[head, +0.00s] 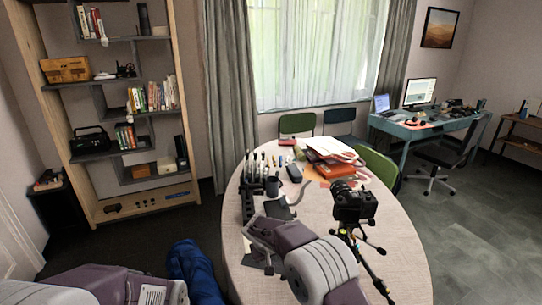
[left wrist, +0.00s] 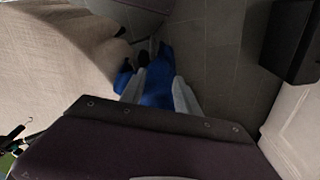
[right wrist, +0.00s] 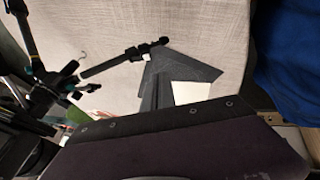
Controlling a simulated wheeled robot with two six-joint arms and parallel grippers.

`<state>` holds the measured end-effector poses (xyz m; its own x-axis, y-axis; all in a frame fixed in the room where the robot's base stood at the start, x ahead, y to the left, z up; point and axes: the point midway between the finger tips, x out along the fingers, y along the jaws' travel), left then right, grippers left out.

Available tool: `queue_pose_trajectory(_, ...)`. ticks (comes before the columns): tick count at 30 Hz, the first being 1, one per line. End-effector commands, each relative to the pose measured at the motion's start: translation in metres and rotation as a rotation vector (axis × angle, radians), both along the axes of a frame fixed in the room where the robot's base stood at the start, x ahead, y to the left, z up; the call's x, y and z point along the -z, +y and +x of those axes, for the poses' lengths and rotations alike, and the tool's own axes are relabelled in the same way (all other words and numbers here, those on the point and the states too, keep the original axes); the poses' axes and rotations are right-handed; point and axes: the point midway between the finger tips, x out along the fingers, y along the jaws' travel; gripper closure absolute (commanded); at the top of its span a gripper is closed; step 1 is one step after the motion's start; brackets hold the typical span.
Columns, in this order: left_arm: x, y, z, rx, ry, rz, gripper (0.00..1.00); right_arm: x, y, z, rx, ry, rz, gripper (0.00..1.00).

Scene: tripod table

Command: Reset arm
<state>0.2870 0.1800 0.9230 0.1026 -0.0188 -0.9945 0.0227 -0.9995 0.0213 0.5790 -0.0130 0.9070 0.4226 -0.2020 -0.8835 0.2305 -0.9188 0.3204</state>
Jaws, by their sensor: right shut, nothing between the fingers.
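My right arm reaches over the near part of the round table (head: 400,260) in the head view. My right gripper (head: 262,240) is low over the table's left part, beside dark flat pieces. In the right wrist view its fingers (right wrist: 158,88) are together with nothing between them, near a white card (right wrist: 192,93). My left gripper shows in the left wrist view (left wrist: 158,88), with its two grey fingers apart and a blue thing (left wrist: 158,75) beyond them. The left fingers are out of sight in the head view; only part of my left arm shows at the bottom left.
A black camera (head: 355,204) on a tripod stands right of my right arm. A blue thing (head: 194,272) is on the floor left of the table. A shelf (head: 90,205) stands at the left wall.

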Motion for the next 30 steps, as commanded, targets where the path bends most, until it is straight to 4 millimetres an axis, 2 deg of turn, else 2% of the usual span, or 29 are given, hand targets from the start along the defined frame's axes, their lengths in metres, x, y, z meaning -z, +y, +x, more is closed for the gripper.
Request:
queue_pose_trajectory(1,-0.002,0.000,0.000,0.000,0.000,0.000,0.62,-0.027,-0.027,0.006,0.053,-0.026,0.015,1.00)
queue_pose_trajectory(2,-0.002,0.000,0.000,0.000,0.000,0.000,0.62,-0.041,-0.046,0.003,0.091,-0.030,0.027,1.00)
queue_pose_trajectory(3,-0.003,0.000,0.000,0.000,0.000,0.000,0.62,-0.056,-0.071,-0.005,0.146,-0.027,0.046,1.00)
queue_pose_trajectory(5,-0.003,0.000,0.000,0.000,0.000,0.000,0.62,-0.073,-0.108,-0.028,0.224,-0.011,0.082,1.00)
queue_pose_trajectory(7,-0.004,0.000,0.000,0.000,0.000,0.000,0.62,-0.084,-0.143,-0.066,0.299,0.024,0.128,1.00)
queue_pose_trajectory(10,-0.005,0.000,0.000,0.000,0.000,0.000,0.62,-0.082,-0.175,-0.135,0.376,0.089,0.196,1.00)
queue_pose_trajectory(12,-0.006,0.000,0.000,0.000,0.000,0.000,0.62,-0.073,-0.183,-0.185,0.409,0.140,0.244,1.00)
queue_pose_trajectory(15,-0.006,0.000,0.000,0.000,0.000,0.000,0.62,-0.050,-0.179,-0.248,0.416,0.218,0.293,1.00)
queue_pose_trajectory(18,-0.006,0.000,0.000,0.000,0.000,0.000,0.62,-0.028,-0.169,-0.289,0.389,0.296,0.312,1.00)
queue_pose_trajectory(20,-0.006,0.000,0.000,0.000,0.000,0.000,0.62,-0.021,-0.165,-0.300,0.363,0.317,0.320,1.00)
queue_pose_trajectory(23,-0.006,0.000,0.000,0.000,0.000,0.000,0.62,-0.022,-0.164,-0.292,0.309,0.300,0.315,1.00)
queue_pose_trajectory(24,-0.006,0.000,0.000,0.000,0.000,0.000,0.62,-0.022,-0.164,-0.292,0.304,0.301,0.312,0.94)
queue_pose_trajectory(27,-0.006,0.000,0.000,0.000,0.000,0.000,0.62,-0.022,-0.164,-0.292,0.305,0.302,0.312,0.67)
queue_pose_trajectory(30,-0.006,0.000,0.000,0.000,0.000,0.000,0.62,-0.023,-0.164,-0.292,0.305,0.302,0.311,0.66)
